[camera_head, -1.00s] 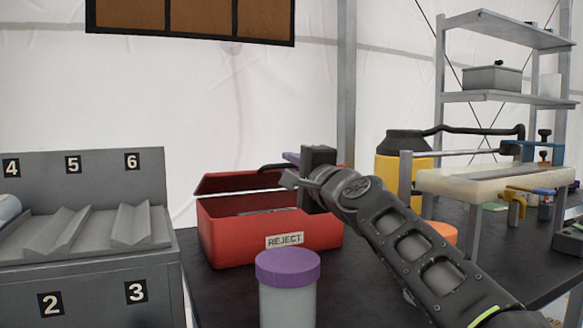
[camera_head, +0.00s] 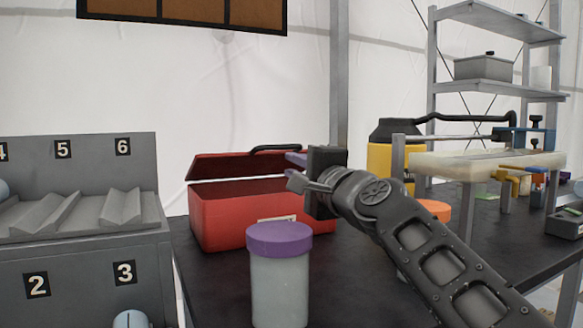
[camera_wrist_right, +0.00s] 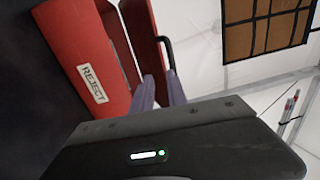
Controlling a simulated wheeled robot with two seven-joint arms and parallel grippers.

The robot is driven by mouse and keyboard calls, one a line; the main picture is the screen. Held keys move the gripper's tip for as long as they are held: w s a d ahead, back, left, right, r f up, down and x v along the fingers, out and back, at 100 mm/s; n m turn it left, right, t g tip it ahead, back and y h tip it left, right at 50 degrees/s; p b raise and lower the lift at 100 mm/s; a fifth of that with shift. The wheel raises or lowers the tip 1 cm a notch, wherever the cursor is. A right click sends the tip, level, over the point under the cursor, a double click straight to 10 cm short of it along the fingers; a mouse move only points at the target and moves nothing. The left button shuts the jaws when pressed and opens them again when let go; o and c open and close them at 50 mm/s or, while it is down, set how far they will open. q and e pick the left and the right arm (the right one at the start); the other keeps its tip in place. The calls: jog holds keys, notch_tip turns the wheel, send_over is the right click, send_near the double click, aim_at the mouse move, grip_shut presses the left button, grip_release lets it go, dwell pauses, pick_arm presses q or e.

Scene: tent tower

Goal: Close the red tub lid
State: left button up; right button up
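The red tub (camera_head: 215,215) stands on the black table, and its REJECT label is partly hidden behind the purple cap. Its red lid (camera_head: 225,166) is tilted up, leaving a dark gap above the tub's rim; a black handle (camera_head: 277,149) is on top. My right gripper (camera_head: 296,170) is at the lid's right end. In the right wrist view its two purple fingers (camera_wrist_right: 159,90) are apart, with the lid's end (camera_wrist_right: 146,40) between or just by them; firm contact does not show. My left gripper is out of view.
A pale jar with a purple cap (camera_head: 279,238) stands close in front of the tub. A grey numbered rack (camera_head: 80,255) is at left. A yellow container (camera_head: 384,160), an orange lid (camera_head: 436,209) and a pale-topped stand (camera_head: 480,163) are at right.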

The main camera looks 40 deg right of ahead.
jog(key=shift+s+a+f+b, duration=0.2)
jog(key=shift+s+f+b, duration=0.15)
jog(key=shift+s, duration=0.2)
jog(key=shift+s+a+f+b, duration=0.15)
jog(key=shift+s+f+b, duration=0.1)
jog(key=shift+s+f, duration=0.2)
jog(key=shift+r, duration=0.1)
